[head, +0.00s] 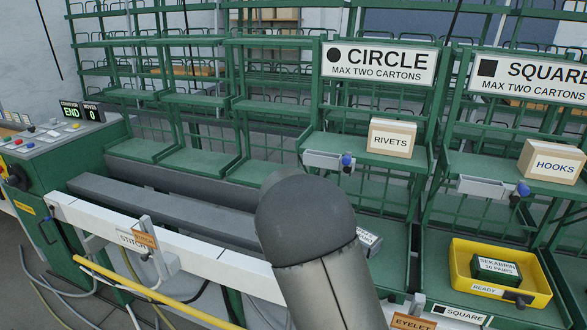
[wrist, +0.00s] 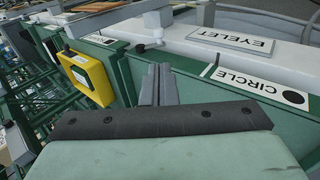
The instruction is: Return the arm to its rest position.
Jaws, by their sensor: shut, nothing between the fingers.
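My gripper (wrist: 158,84) shows in the wrist view as two grey fingers pressed together, with nothing between them. It points out over a green edge, close to a CIRCLE label (wrist: 259,87) and left of it. In the head view my arm (head: 318,255) rises from the bottom middle as a grey link with a dark rounded end. The gripper itself is not visible in the head view.
A RIVETS carton (head: 391,138) and a HOOKS carton (head: 552,161) stand on green shelves. A yellow tray (head: 459,268) holds a dark SEKABRIN box (head: 496,266). A control console (head: 60,135) is at left. A white rail (head: 190,250) crosses in front. An EYELET label (wrist: 232,43) is near the fingers.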

